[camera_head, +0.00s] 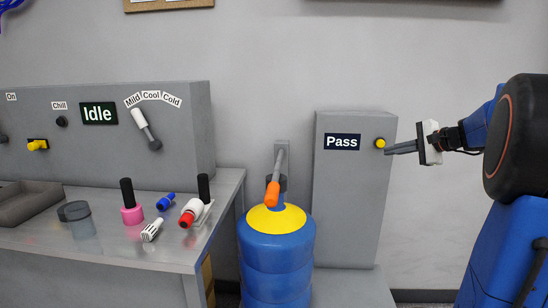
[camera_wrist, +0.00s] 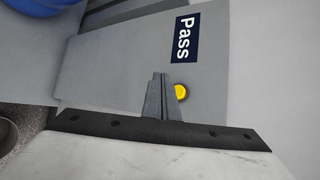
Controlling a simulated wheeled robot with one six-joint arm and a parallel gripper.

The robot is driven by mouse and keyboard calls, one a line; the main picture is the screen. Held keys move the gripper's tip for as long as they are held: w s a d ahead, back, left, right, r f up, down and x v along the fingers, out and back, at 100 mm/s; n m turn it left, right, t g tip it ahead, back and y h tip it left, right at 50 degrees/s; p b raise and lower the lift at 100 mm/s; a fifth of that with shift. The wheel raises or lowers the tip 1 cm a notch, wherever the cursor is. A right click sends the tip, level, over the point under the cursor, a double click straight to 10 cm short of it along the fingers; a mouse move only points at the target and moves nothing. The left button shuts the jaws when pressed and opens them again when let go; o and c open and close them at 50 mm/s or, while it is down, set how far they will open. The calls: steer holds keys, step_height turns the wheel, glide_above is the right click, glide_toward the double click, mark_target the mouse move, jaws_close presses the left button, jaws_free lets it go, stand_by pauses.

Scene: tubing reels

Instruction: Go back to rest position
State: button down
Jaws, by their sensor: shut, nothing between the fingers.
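My gripper (camera_head: 388,151) is shut and empty, its grey fingers pointing left at a yellow round button (camera_head: 380,143). The button sits on the upper right of a tall grey box with a dark "Pass" sign (camera_head: 342,142). In the wrist view my closed fingertips (camera_wrist: 161,78) appear right beside the yellow button (camera_wrist: 181,92), with the "Pass" sign (camera_wrist: 185,37) beyond. I cannot tell whether the fingertips touch the button or the box.
A blue barrel with a yellow top (camera_head: 277,218) and orange-handled lever (camera_head: 272,193) stands left of the box. A grey bench (camera_head: 100,258) at left holds a pink-based part (camera_head: 132,214), a clear cup (camera_head: 76,220) and small fittings. An "Idle" panel (camera_head: 98,113) stands behind.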

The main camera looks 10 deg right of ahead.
steer(key=s+a+f+n+g, duration=0.25)
steer(key=s+a, duration=0.25)
steer(key=a, duration=0.3)
steer(key=s+a+f+n+g, duration=0.1)
steer(key=s+a+f+n, duration=0.3)
steer(key=a, duration=0.4)
steer(key=s+a+f+n+g, duration=0.1)
steer(key=s+a+f+g, duration=0.15)
steer(key=s+a, duration=0.45)
steer(key=s+a+f+n+h, duration=0.2)
steer(key=s+f+n, duration=0.3)
steer(key=s, duration=0.4)
steer(key=s+a+f+n+g+h, duration=0.1)
steer(key=s+a+f+n+h, duration=0.1)
steer(key=s+f, duration=0.6)
steer(key=s+a+n, duration=0.1)
steer(key=s+n, duration=0.1)
steer(key=shift+a+f+n+h, duration=0.2)
steer(key=shift+f+n+h, duration=0.05)
steer(key=shift+n+h, duration=0.15)
